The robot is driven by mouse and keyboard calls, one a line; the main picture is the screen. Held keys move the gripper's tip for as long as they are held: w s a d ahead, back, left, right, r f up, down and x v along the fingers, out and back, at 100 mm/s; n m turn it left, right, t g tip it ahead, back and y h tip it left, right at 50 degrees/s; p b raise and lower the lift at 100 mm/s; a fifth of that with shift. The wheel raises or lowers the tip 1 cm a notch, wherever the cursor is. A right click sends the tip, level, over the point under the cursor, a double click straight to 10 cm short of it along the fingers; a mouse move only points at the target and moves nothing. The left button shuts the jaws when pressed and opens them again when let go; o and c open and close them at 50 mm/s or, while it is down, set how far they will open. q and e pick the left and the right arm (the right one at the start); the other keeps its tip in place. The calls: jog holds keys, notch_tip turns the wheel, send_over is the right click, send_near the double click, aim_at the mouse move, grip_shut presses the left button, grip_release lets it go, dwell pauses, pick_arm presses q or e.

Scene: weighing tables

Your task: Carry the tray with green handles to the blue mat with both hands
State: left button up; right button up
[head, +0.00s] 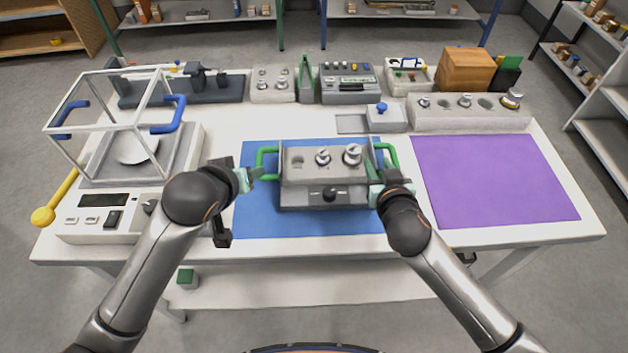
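The grey tray (305,197) with green handles is over the blue mat (262,218) in the middle of the table; whether it rests on it or hangs just above is hard to tell. It bears two metal weights (352,154) and a black knob on its front. My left gripper (254,177) is at the left green handle (261,157). My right gripper (376,182) is at the right green handle (391,155). Both grippers' fingertips are small and partly hidden, so whether they close on the handles is unclear.
A purple mat (495,185) lies to the right. A balance with a glass case (120,200) and a yellow-knobbed lever stands at the left. Weight blocks (470,122), a panel device (347,88) and a wooden box (466,70) line the back edge.

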jog(key=v, duration=0.8)
pick_arm(q)
jog(key=shift+s, duration=0.1)
pick_arm(e)
jog(key=shift+s, duration=0.15)
